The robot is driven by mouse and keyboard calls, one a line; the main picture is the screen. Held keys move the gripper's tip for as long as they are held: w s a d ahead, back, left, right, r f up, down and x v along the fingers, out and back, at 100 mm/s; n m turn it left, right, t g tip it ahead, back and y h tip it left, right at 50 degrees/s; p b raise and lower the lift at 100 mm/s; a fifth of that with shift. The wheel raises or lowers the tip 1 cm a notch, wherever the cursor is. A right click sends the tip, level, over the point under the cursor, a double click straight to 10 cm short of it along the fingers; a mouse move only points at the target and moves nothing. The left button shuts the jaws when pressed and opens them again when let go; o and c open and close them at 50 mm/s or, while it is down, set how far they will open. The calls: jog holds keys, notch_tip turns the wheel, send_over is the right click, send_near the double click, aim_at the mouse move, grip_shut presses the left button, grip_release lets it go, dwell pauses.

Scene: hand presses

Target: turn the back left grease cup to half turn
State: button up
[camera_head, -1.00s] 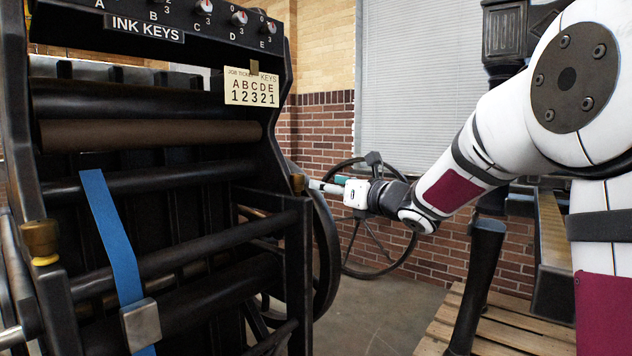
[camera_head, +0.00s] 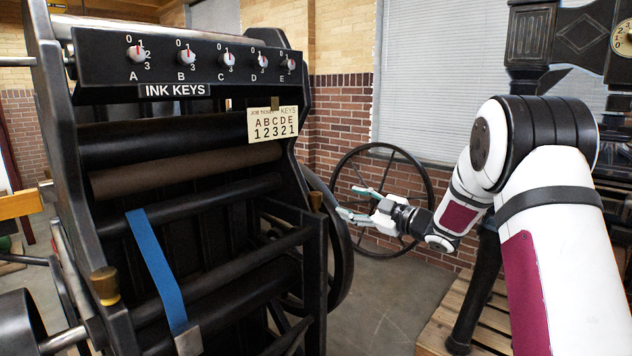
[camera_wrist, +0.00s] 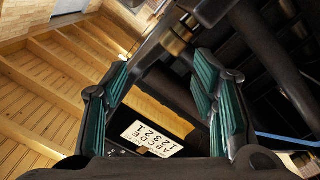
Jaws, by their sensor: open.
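One cup (camera_head: 104,285) is on the near corner post at lower left. In the wrist view a brass cup (camera_wrist: 178,42) shows beyond and between the spread teal fingers (camera_wrist: 160,78). I cannot read any turn mark on the cups.
The press carries an ink key panel (camera_head: 185,62), a job ticket (camera_head: 273,124), rollers and a blue strap (camera_head: 158,262). A large spoked wheel (camera_head: 425,185) stands behind my gripper. Another black machine on a wooden pallet (camera_head: 478,322) is at right. Bare floor lies between.

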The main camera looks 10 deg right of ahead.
aim_at(320, 197)
jog(key=w+a+m, duration=0.2)
jog(key=w, duration=0.1)
jog(key=w+a+m+p, duration=0.1)
jog(key=w+a+m, duration=0.1)
jog(key=w+a, duration=0.1)
jog(key=w+a+m+p, duration=0.1)
jog(key=w+a+m, duration=0.1)
jog(key=w+a, duration=0.1)
jog(key=shift+w+a+f+m+g+y, duration=0.2)
jog(key=shift+f+m+g+y, duration=0.15)
jog(key=shift+m+g+y, duration=0.05)
jog(key=shift+c, duration=0.3)
jog(key=c, duration=1.1)
